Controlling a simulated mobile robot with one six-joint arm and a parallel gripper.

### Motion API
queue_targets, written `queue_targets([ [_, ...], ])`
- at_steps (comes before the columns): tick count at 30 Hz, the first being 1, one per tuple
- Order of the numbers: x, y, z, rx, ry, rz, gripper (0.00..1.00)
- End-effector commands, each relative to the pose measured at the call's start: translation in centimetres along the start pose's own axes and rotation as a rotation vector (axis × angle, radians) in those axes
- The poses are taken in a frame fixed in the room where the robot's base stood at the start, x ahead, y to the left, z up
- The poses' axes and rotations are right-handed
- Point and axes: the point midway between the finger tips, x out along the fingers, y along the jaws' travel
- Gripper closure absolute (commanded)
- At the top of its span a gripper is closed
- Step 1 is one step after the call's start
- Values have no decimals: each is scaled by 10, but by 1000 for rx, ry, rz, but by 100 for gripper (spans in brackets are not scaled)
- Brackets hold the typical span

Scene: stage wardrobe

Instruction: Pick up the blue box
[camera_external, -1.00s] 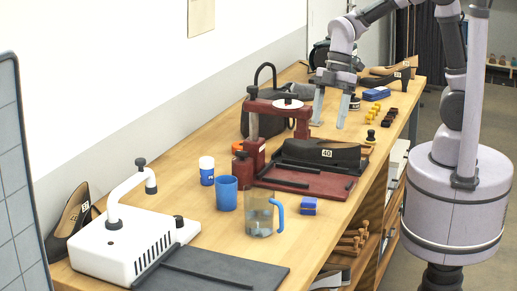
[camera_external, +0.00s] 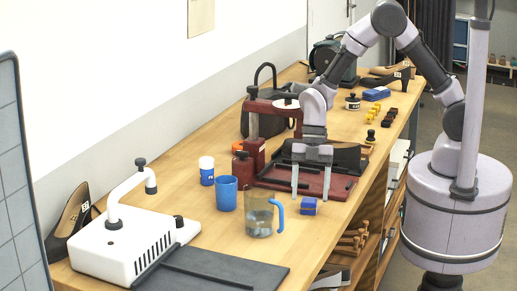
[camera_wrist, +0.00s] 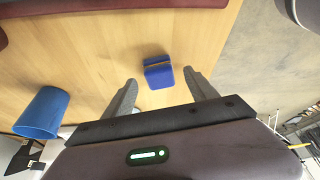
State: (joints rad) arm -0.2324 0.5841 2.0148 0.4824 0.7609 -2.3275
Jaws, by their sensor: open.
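A small blue box (camera_external: 309,206) sits on the wooden bench near its front edge, just right of the mug. In the wrist view this blue box (camera_wrist: 158,74) lies ahead between my fingers, with a thin yellowish line across it. My gripper (camera_external: 310,194) is open and empty, pointing down over the bench close to this box. In the wrist view my gripper (camera_wrist: 160,80) has one finger on each side of the box, with no clear contact. A second, flatter blue box (camera_external: 376,93) lies farther back on the bench.
A clear mug with blue handle (camera_external: 259,214) stands left of the box. A blue cup (camera_external: 227,194) is behind it. The red press (camera_external: 335,188) with a black shoe is just beyond. Bare bench (camera_external: 322,235) lies in front, ending at an edge above shelves.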

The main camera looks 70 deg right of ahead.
Motion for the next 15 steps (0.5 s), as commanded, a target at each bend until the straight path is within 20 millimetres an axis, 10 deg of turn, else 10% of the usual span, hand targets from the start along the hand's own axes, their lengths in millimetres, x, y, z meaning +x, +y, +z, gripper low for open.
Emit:
queue_targets([
  [9, 27, 0, 0, 0, -1, 0, 34],
  [15, 27, 0, 0, 0, -1, 0, 71],
])
